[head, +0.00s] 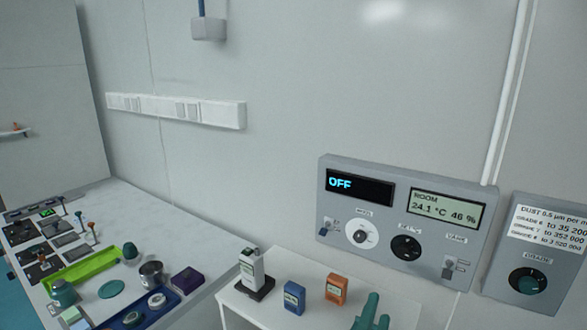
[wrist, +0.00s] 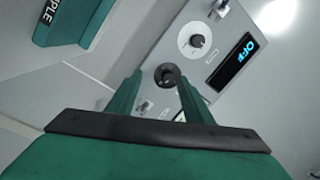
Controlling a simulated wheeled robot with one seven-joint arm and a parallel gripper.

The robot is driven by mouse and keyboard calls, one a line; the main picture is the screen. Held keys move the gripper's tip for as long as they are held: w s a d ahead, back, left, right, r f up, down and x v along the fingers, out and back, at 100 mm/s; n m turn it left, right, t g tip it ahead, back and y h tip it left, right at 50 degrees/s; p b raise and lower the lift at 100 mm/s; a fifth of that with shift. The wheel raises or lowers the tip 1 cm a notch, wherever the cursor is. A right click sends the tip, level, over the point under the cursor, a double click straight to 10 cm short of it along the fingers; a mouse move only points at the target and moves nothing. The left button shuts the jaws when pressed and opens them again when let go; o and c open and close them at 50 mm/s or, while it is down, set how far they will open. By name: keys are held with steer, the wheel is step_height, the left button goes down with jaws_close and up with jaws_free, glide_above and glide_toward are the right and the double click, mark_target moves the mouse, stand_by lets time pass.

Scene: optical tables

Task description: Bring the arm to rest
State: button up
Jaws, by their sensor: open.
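My gripper (wrist: 159,82) is green with a dark crossbar, and its two fingers stand apart with nothing held between them. In the wrist view the fingers point toward the grey control panel (wrist: 222,30), and its black knob shows in the gap between them. I see no clear contact with the panel. In the head view, green finger shapes that appear to be my gripper (head: 373,308) show at the bottom edge, below the panel (head: 330,205). The rest of the arm is out of the head view.
The panel display (head: 360,187) reads OFF. A cluttered bench (head: 120,200) stands left. A second panel (head: 535,250) is at right.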

steer(key=s+a+f+n+y, duration=0.3)
steer(key=s+a+f+n, duration=0.25)
steer(key=s+f, duration=0.3)
steer(key=s+a+f+n+y, duration=0.3)
steer(key=s+a+f+n, duration=0.2)
steer(key=s+f+n, duration=0.3)
steer(key=s+a+n, duration=0.1)
steer(key=s+a, duration=0.2)
steer(key=s, duration=0.5)
steer(key=s+a+f+n+y, duration=0.1)
steer(key=s+a, duration=0.2)
steer(key=s, duration=0.5)
steer(key=s+a+f+n+g+y, duration=0.1)
steer(key=s+a+n, duration=0.1)
steer(key=s, duration=0.6)
steer(key=shift+a+f, duration=0.15)
steer(key=shift+a, duration=0.65)
steer(key=shift+w, duration=0.15)
